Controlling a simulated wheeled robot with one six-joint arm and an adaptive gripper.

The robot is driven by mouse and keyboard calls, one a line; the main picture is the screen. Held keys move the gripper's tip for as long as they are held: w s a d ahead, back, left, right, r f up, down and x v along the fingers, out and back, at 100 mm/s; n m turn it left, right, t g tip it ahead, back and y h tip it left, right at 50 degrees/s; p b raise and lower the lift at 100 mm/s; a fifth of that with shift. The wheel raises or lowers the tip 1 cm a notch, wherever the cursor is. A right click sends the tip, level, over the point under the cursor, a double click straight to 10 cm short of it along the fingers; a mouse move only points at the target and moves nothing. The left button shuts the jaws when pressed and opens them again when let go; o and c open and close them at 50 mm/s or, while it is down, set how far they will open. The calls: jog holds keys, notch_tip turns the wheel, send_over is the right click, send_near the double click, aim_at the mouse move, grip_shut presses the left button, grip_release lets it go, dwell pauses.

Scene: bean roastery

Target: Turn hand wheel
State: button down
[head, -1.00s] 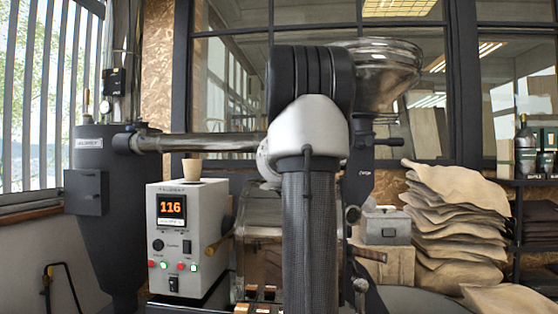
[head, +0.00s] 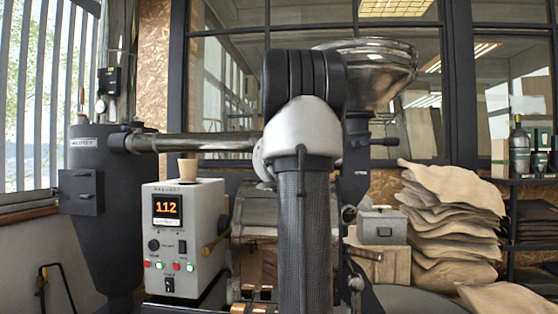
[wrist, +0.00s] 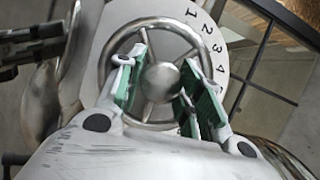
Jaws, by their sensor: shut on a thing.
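The metal hand wheel (wrist: 160,80) is in the middle of the wrist view, with a round rim, thin spokes and a domed hub. A pale plate behind it carries black numbers (wrist: 208,47) along its upper right. My gripper (wrist: 165,56) has its green-padded fingers inside the rim, one on each side of the hub, shut on the wheel. The exact contact under the pads is partly hidden. In the head view my arm hides the gripper, and I cannot make out the wheel there.
A control box (head: 184,255) with a lit display reading 112 stands left of my arm. A dark cyclone (head: 80,170) stands farther left. A metal hopper (head: 378,80) is above right. Stacked sacks (head: 450,215) and a grey case (head: 382,226) are at right.

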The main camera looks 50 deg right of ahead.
jog(key=shift+f+m, duration=0.1)
jog(key=shift+m, duration=0.2)
jog(key=c, duration=0.9)
grip_release()
jog(key=shift+c, duration=0.2)
jog(key=v, duration=1.2)
jog(key=shift+f, duration=0.1)
